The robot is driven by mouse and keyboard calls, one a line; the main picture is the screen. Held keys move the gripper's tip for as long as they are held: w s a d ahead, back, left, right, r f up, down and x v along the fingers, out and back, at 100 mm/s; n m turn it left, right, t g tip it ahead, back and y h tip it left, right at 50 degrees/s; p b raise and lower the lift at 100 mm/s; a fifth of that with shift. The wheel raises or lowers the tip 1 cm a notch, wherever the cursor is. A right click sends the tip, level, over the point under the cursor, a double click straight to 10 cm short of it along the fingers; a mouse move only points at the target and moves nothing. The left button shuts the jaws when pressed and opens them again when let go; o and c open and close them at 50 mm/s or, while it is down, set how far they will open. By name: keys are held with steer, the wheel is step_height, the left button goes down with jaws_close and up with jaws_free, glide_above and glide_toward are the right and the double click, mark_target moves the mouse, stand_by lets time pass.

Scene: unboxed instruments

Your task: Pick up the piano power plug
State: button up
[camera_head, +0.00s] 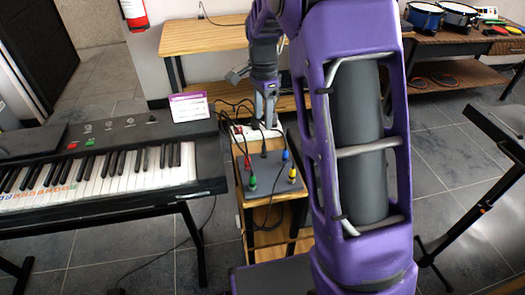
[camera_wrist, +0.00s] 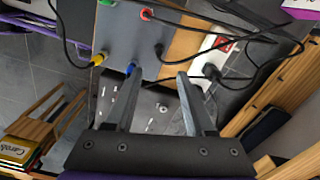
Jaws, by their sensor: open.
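A white power strip (camera_head: 238,135) stands on the small wooden stand beside the piano keyboard, with black plugs and cables in it. In the wrist view the strip (camera_wrist: 207,46) lies right of the grey box, with a black plug (camera_wrist: 211,71) in it. I cannot tell which plug is the piano's. My gripper (camera_wrist: 157,74) is open, with nothing between its fingers. The black plug lies just right of the right finger, outside the jaws. In the head view my gripper (camera_head: 265,108) points down above the strip and partly hides it.
A grey box (camera_head: 272,180) with red, green, blue and yellow connectors sits on the stand in front of the strip. The piano keyboard (camera_head: 100,175) stands at left. A wooden shelf (camera_head: 205,37) is behind. Loose black cables run around the strip.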

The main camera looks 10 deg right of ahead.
mark_target(264, 145)
step_height(264, 145, down, 6)
steer(key=shift+f+b, duration=0.15)
steer(key=shift+b, duration=0.25)
step_height(264, 145, down, 5)
steer(key=shift+d+f+b, duration=0.15)
steer(key=shift+b, duration=0.4)
jaws_close()
